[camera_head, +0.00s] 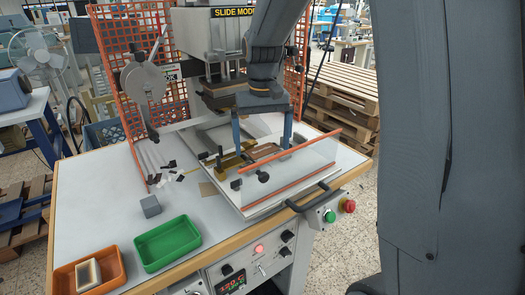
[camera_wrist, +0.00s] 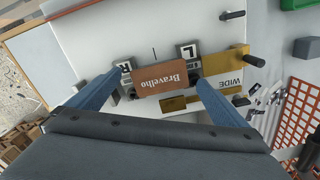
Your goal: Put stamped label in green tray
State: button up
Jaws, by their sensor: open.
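The label (camera_wrist: 167,78), brown with "Bravelho" in pale letters, lies on the press bed between blocks marked R and L. It also shows in the head view (camera_head: 267,152), partly hidden. My gripper (camera_head: 262,146) is open over it. In the wrist view my gripper's two blue fingers (camera_wrist: 158,84) stand apart near the label's two ends, and I cannot tell whether they touch it. The green tray (camera_head: 168,244) is empty at the table's front left. Its edge shows at the top right of the wrist view (camera_wrist: 300,3).
An orange tray (camera_head: 118,277) holding pale pieces sits left of the green tray. A grey block (camera_head: 150,206) stands behind it. A clear guard with orange edges (camera_head: 290,168) is in front of my gripper. The press (camera_head: 215,40) rises behind. Small black clips lie left of the bed.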

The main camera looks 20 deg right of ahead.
jog(key=c, duration=1.1)
